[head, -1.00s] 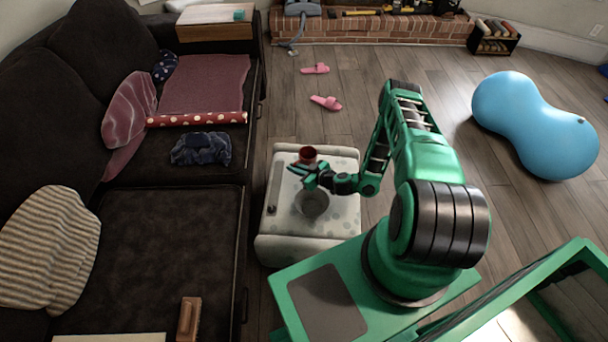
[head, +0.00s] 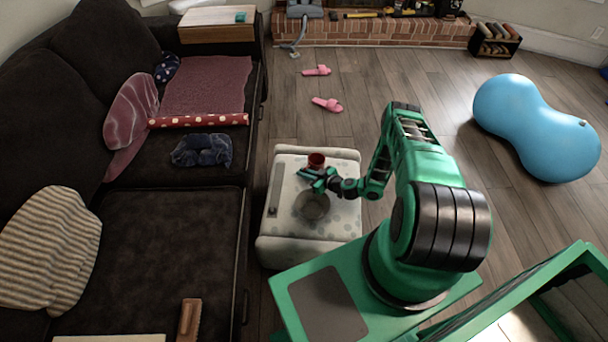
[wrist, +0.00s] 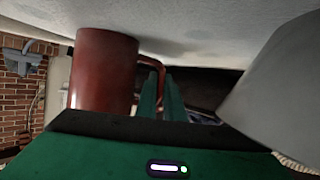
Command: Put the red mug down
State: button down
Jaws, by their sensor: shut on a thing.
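The red mug (head: 316,161) is at the far part of the pale spotted ottoman (head: 290,230). My gripper (head: 318,178) is on the near side of the mug. In the wrist view the mug (wrist: 104,72) stands to the left of my fingers (wrist: 161,96), which are shut on its handle. The pale surface fills the top of that view, and the mug's end there is touching it or very close; I cannot tell which. The mug looks roughly upright.
A grey bowl (head: 313,207) sits on the ottoman just nearer than my gripper; it shows large at the right of the wrist view (wrist: 275,100). A dark, narrow item (head: 274,210) lies at the left edge. The dark sofa (head: 215,210) stands left of the ottoman.

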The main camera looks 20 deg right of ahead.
jog(key=c, duration=1.9)
grip_release()
jog(key=shift+o, duration=0.2)
